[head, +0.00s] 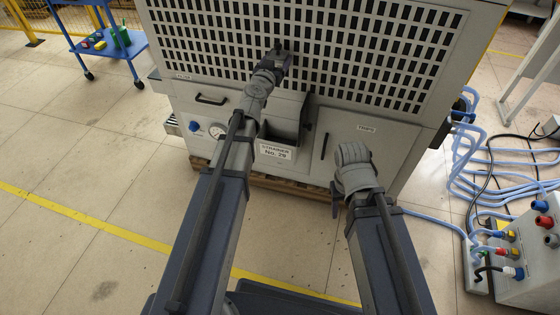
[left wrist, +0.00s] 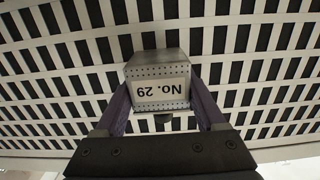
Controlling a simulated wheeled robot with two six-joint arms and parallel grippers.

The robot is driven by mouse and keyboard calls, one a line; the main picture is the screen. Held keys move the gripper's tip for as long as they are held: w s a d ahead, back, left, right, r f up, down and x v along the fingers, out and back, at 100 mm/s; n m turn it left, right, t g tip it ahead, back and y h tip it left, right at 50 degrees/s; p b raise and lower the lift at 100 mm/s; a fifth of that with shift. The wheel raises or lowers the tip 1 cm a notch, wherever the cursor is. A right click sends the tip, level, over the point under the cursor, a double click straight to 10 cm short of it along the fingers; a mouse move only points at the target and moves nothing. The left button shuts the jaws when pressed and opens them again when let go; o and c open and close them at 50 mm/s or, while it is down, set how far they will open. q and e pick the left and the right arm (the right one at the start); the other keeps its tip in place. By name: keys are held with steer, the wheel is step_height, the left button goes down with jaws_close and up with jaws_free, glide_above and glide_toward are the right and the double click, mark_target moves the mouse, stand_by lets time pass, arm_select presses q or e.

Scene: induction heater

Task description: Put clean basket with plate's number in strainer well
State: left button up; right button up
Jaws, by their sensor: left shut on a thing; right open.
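My left gripper (head: 276,58) is raised in front of the heater's grille. In the left wrist view its fingers (left wrist: 160,100) are shut on a grey perforated basket (left wrist: 158,68). The basket's label reads "No. 29" and appears upside down there; its metal looks clean. In the head view the basket is mostly hidden by the gripper. Below, the strainer well (head: 284,112) is a grey housing on the heater's front, partly covered by my left arm. The plate (head: 276,151) under it reads "STRAINER" and seems to say No. 29. My right gripper (head: 337,200) is open and low, by the lower cabinet.
The heater cabinet (head: 385,130) stands on a wooden pallet, with a gauge (head: 217,130), blue knob and handles on its front. Blue hoses (head: 470,165) and a connector box (head: 530,245) lie at right. A blue cart (head: 105,45) stands back left. The left floor is clear.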

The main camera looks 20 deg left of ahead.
arm_select(q)
steer(key=f+b, duration=0.6)
steer(key=f, duration=0.1)
steer(key=f+b, duration=1.3)
steer(key=f, duration=0.1)
steer(key=shift+w+d+f, duration=0.25)
steer(key=shift+d+f, duration=0.05)
steer(key=shift+f, duration=0.1)
steer(key=shift+f+b, duration=0.1)
steer(key=shift+b, duration=0.2)
step_height(320, 180, down, 10)
steer(key=b, duration=0.9)
steer(key=shift+b, duration=0.4)
steer(key=shift+f+b, duration=0.3)
steer(key=shift+b, duration=0.15)
steer(key=shift+s, duration=0.1)
